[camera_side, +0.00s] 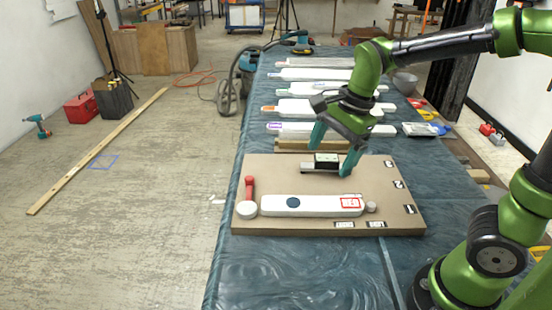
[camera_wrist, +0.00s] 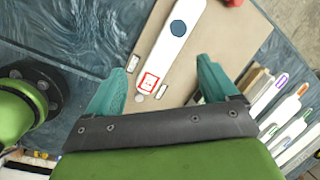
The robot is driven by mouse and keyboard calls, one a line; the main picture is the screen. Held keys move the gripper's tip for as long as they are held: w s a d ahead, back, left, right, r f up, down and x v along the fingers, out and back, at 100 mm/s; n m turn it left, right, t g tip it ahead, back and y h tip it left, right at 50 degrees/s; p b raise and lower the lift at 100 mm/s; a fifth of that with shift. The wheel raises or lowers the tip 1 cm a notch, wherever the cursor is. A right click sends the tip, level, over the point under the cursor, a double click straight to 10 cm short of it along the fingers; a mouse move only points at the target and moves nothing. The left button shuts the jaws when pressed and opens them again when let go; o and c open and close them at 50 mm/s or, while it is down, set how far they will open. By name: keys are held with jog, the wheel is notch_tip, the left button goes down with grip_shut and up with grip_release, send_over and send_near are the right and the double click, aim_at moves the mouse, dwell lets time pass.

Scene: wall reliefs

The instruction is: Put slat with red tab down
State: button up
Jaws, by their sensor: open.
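A long white slat (camera_side: 310,205) with a dark blue dot and a red-framed label lies flat on the brown board (camera_side: 255,168). It also shows in the wrist view (camera_wrist: 167,50), red-framed label end nearest me. No other red tab on a slat can be made out. My gripper (camera_side: 334,150) is open above the far part of the board. In the wrist view my gripper's (camera_wrist: 160,68) fingers are spread, with nothing held between them. A small black-and-white block (camera_side: 327,160) appears by the fingers in the side view; whether it touches them I cannot tell.
A red lever (camera_side: 249,187) with a round white base stands at the slat's left end, and a small round peg (camera_side: 371,207) at its right. Several other white slats with coloured ends (camera_side: 300,108) lie in rows behind the board. The near table cloth (camera_side: 290,270) is clear.

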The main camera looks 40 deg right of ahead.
jog(key=s+a+r+n+t, duration=0.2)
jog(key=s+n, duration=0.6)
jog(key=n, duration=0.6)
jog(key=r+t, duration=0.1)
jog(key=t, duration=0.1)
jog(key=shift+s+r+n+t, duration=0.3)
jog(key=shift+r+n+t, duration=0.1)
